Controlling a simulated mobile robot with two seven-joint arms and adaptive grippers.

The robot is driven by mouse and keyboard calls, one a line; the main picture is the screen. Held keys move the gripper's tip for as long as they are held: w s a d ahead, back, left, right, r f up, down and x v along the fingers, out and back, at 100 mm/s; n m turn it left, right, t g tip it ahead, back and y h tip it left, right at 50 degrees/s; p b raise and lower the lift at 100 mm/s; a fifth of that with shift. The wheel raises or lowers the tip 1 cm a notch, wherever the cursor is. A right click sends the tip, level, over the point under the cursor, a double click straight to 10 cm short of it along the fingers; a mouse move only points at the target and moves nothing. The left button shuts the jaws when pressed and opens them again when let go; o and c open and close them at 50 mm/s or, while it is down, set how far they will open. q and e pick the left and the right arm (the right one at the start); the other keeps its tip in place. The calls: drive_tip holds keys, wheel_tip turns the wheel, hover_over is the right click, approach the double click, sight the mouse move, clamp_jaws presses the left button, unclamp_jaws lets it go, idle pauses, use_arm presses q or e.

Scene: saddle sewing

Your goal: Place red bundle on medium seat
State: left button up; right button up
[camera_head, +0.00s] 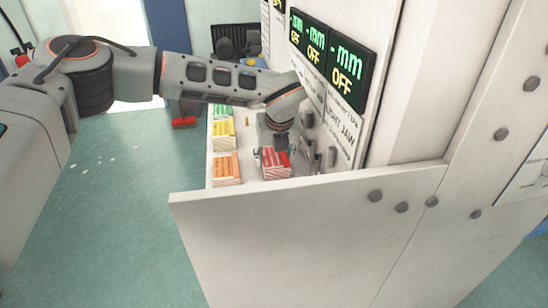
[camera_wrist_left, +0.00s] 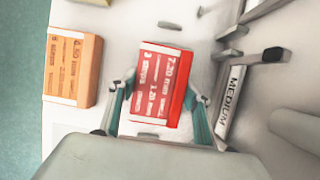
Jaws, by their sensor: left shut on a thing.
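The red bundle (camera_head: 277,165) is a small block with white lettering, at the near end of the white bench in the head view. My left gripper (camera_head: 274,150) is shut on it from above. In the wrist view, the red bundle (camera_wrist_left: 163,80) sits between the two fingers of my left gripper (camera_wrist_left: 160,98), slightly tilted. A strip marked MEDIUM (camera_wrist_left: 231,97) is just right of the bundle, apart from it. I cannot make out the seat's outline, or whether the bundle touches the bench. My right gripper is not in view.
An orange bundle (camera_head: 227,168), a yellow bundle (camera_head: 223,134) and a green bundle (camera_head: 222,111) line the bench's left side. Metal jaw parts (camera_wrist_left: 272,54) stand to the right. A white panel (camera_head: 300,235) closes the near end. Displays (camera_head: 345,73) read OFF on the wall.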

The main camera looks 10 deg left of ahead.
use_arm(q)
drive_tip(key=o, duration=1.3)
drive_tip(key=shift+f, duration=0.1)
drive_tip(key=shift+s+r, duration=0.1)
drive_tip(key=shift+r, duration=0.25)
drive_tip(key=v, duration=1.1)
drive_tip(key=shift+s+r, duration=0.25)
drive_tip(key=shift+r, duration=0.05)
